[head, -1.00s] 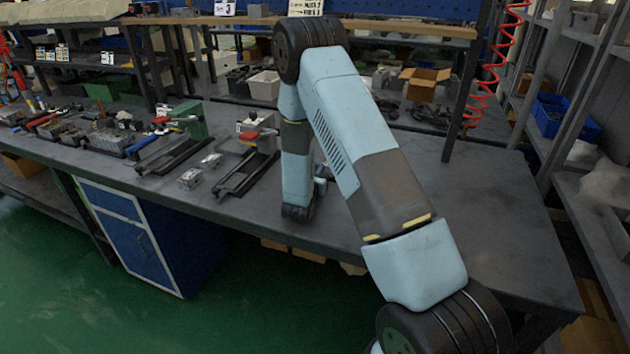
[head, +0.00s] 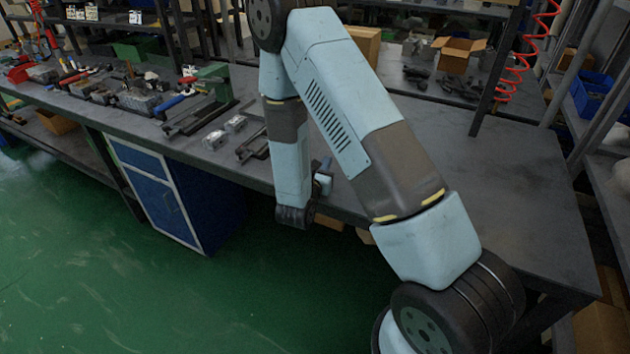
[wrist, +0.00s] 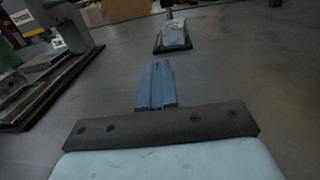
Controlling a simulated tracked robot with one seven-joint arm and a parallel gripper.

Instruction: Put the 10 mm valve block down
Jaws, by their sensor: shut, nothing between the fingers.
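My gripper (wrist: 157,86) shows in the wrist view with its blue-grey fingers together and nothing between them. Beyond the fingertips, a small grey block (wrist: 174,37) sits on a dark plate (wrist: 158,48) on the bench, apart from the fingers. I cannot read its size. In the head view, two small metal blocks, one nearer (head: 215,140) and one farther (head: 236,123), lie on the bench left of my arm. I cannot tell which is the 10 mm valve block.
The grey bench (head: 480,190) is clear to the right of my arm. Vises and tools (head: 150,98) crowd its left part, and a fixture (wrist: 45,75) stands left in the wrist view. A cardboard box (head: 460,54) and a red coiled hose (head: 515,80) are at the back.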

